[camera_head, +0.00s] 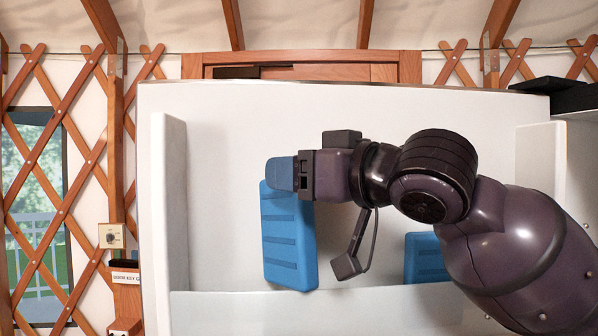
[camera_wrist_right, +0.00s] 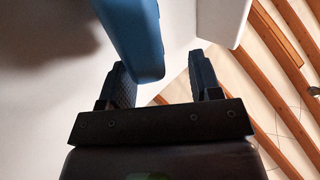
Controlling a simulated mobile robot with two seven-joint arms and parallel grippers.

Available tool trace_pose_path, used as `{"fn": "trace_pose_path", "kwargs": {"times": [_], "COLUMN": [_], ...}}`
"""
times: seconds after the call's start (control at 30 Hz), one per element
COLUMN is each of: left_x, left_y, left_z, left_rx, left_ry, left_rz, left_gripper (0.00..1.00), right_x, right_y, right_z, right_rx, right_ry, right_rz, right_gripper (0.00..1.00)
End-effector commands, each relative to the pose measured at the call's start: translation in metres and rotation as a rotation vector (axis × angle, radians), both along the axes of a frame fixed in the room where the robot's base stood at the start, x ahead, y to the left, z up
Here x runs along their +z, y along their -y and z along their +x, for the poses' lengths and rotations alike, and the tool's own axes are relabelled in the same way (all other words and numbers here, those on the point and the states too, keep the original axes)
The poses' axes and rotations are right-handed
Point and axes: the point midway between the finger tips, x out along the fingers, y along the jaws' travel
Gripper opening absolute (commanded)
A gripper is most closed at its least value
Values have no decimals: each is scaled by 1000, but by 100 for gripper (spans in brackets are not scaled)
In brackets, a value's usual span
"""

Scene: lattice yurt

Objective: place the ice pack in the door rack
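A ribbed blue ice pack (camera_head: 288,245) stands slightly tilted in the white door rack (camera_head: 320,310), left of its middle. Its bottom end meets the top line of the rack's front wall, and what lies below is hidden. My right gripper (camera_head: 282,173) is at the pack's top end. In the right wrist view, its two fingers (camera_wrist_right: 163,82) are apart. The pack (camera_wrist_right: 135,35) reaches down between them, near the left finger, with a gap to the right finger. My left gripper is not in view.
A second blue piece (camera_head: 425,258) shows behind the front wall at right, partly covered by my right arm. The rack has white side walls at left (camera_head: 170,200) and right (camera_head: 540,155). Free room shows left of the pack and between the blue pieces.

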Motion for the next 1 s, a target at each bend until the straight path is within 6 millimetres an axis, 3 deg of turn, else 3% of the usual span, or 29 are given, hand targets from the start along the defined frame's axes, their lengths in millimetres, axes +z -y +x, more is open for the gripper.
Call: {"fn": "trace_pose_path", "kwargs": {"times": [0.27, 0.43, 1.0], "left_x": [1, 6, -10], "left_y": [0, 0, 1], "left_z": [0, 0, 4], "left_rx": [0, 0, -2], "left_ry": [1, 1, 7], "left_rz": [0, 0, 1], "left_gripper": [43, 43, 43], "right_x": [1, 16, 11], "right_y": [0, 1, 84], "right_z": [0, 0, -60], "right_rx": [0, -1, -2], "right_ry": [0, 3, 2], "right_rz": [0, 0, -1], "right_gripper": [57, 57, 57]}}
